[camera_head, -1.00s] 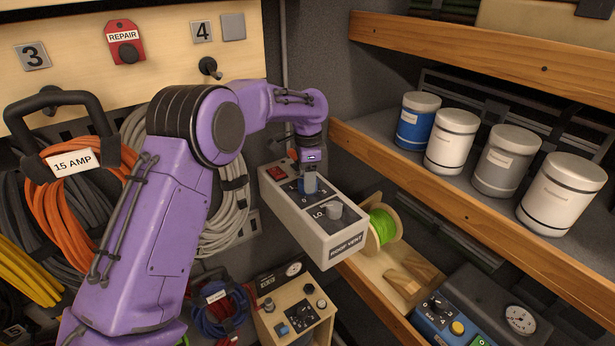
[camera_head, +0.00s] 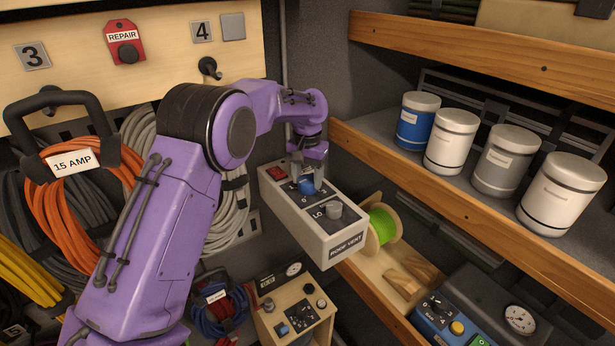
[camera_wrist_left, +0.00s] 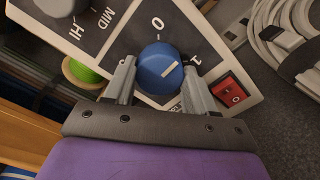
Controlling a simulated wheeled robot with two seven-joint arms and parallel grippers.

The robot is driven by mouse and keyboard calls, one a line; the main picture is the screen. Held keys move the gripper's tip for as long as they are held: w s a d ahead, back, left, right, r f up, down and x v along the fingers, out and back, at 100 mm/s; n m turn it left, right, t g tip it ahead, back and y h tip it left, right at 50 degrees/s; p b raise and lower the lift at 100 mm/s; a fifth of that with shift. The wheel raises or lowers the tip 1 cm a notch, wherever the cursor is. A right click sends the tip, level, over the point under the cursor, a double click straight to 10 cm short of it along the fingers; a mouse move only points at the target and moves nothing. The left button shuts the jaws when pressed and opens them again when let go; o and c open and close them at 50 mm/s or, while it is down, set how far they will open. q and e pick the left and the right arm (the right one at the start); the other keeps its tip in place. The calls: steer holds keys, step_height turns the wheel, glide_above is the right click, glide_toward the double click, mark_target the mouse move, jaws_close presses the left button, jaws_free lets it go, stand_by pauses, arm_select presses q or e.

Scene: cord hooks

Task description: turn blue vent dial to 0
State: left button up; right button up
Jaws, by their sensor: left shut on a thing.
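The blue vent dial (camera_head: 306,187) is on top of the light grey roof vent box (camera_head: 323,247). In the left wrist view the dial (camera_wrist_left: 158,66) has a white mark pointing to the right and slightly up, toward the printed 1. The printed 0 (camera_wrist_left: 157,23) is above the dial in that view. My left gripper (camera_head: 306,172) is over the dial from above. In the left wrist view its fingers (camera_wrist_left: 160,84) are on either side of the dial, shut on it. My right gripper is not in view.
A grey LO–MID–HI knob (camera_head: 330,210) and a red switch (camera_head: 278,173) are on the same box. A green spool (camera_head: 382,227) is beside it. Wooden shelves with several cans (camera_head: 451,142) are on the right. Coiled cords (camera_head: 73,200) hang left.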

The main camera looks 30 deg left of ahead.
mark_target(307, 179)
arm_select(q)
steer(key=n, duration=0.4)
steer(key=shift+w+r+n, duration=0.1)
steer(key=shift+r+n, duration=0.1)
steer(key=shift+n, duration=2.1)
steer(key=o, duration=0.9)
steer(key=shift+o, duration=0.7)
steer(key=shift+f, duration=0.1)
step_height(307, 179, up, 11)
steer(key=shift+f+b, duration=0.2)
steer(key=shift+b, duration=0.2)
